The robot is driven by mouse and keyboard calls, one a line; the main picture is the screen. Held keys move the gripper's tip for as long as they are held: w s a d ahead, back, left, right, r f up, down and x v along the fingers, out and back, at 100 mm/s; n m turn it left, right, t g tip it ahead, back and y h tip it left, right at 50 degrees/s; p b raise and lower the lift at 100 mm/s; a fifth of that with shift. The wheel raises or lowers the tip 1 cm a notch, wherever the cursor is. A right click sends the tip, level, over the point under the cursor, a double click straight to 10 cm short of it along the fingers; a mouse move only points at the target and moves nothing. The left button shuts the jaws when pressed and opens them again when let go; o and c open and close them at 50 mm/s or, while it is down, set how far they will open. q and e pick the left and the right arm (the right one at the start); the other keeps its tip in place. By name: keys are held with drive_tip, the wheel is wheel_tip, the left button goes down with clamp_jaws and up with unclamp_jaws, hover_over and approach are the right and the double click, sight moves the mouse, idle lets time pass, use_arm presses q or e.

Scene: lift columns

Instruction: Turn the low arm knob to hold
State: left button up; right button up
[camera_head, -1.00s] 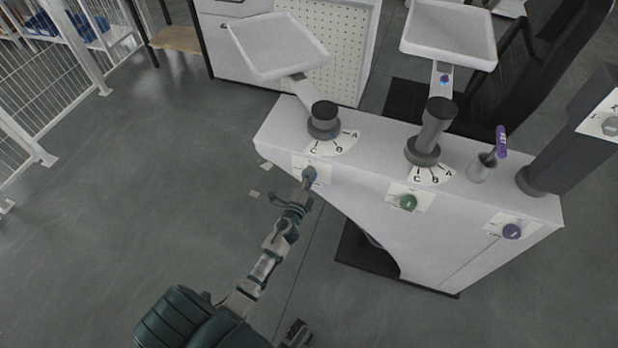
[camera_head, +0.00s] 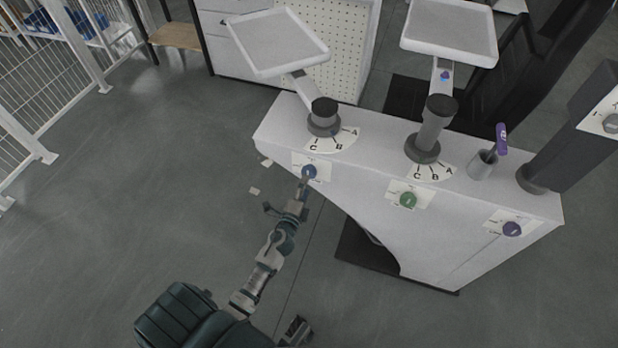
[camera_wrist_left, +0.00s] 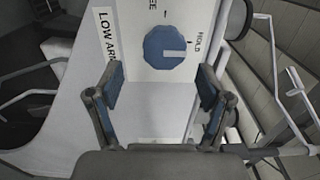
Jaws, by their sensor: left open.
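The low arm knob (camera_head: 309,172) is a round blue knob on a white label plate on the front of the pale console, below the left column. In the left wrist view the blue knob (camera_wrist_left: 167,48) shows whole, with a white pointer line running to the right, toward the side with the HOLD print. A "LOW ARM" label is partly cut off at its left. My left gripper (camera_head: 303,187) is open just in front of and below the knob. In the wrist view its two fingers (camera_wrist_left: 160,87) stand apart below the knob, with nothing between them.
A green knob (camera_head: 408,200) and a purple knob (camera_head: 512,230) sit farther right on the console (camera_head: 375,160). Two columns with white trays (camera_head: 278,42) (camera_head: 450,30) rise above it.

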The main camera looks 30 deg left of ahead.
use_arm(q)
drive_tip(key=v, duration=0.7)
drive_tip(key=shift+d, duration=0.15)
drive_tip(key=shift+s+f, duration=0.1)
drive_tip(key=s+d+f+n+g+h+p, duration=0.15)
drive_tip(key=s+f+n+g, duration=0.3)
drive_tip(key=f, duration=0.45)
drive_tip(key=s+d+f+n+g+y+p, duration=0.1)
drive_tip(key=s+d+f+n+g+p, duration=0.25)
drive_tip(key=f, duration=0.65)
drive_tip(key=s+d+f+n+g+h, duration=0.1)
drive_tip(key=s+d+f+g, duration=0.1)
drive_tip(key=s+f, duration=0.2)
drive_tip(key=s+d+f+n+g+h, duration=0.1)
drive_tip(key=s+f+n+g, duration=0.1)
drive_tip(key=s, duration=0.7)
drive_tip(key=s+d+f+n+g+h+p, duration=0.1)
drive_tip(key=s+d+f+n+g, duration=0.1)
drive_tip(key=s+f, duration=0.3)
drive_tip(key=s+g, duration=0.1)
drive_tip(key=s, duration=0.1)
drive_tip(key=shift+s+d+f+g+h, duration=0.3)
drive_tip(key=shift+s+f+g+h, duration=0.05)
drive_tip(key=shift+s+f+g, duration=0.05)
use_arm(e)
drive_tip(key=s+f, duration=0.4)
drive_tip(key=f, duration=1.1)
drive_tip(key=shift+s+d+f+g, duration=0.15)
drive_tip(key=shift+d+f+g, duration=0.05)
drive_tip(key=shift+d+g, duration=0.1)
